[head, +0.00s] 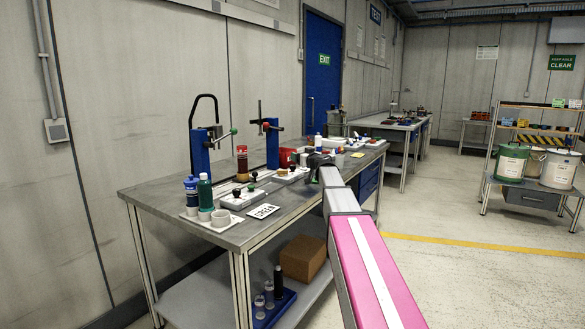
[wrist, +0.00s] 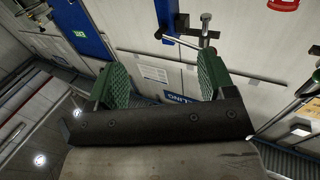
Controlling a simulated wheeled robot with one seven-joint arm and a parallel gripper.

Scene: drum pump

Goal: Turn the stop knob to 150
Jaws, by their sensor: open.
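No stop knob or 150 mark can be made out in either view; the details are too small. My gripper (head: 318,162) reaches over the right part of the grey workbench (head: 155,195) in the head view. In the wrist view my gripper (wrist: 160,82) shows two green ribbed fingers set wide apart, with nothing between them. Beyond them are a blue post (wrist: 167,14) and a metal lever (wrist: 181,42), apart from the fingers. On the bench stand a left blue stand (head: 203,152) with a black bent handle and a second blue stand (head: 271,143).
A cardboard box (head: 303,258) is on the lower shelf. A rack (head: 532,195) with drums stands far right.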

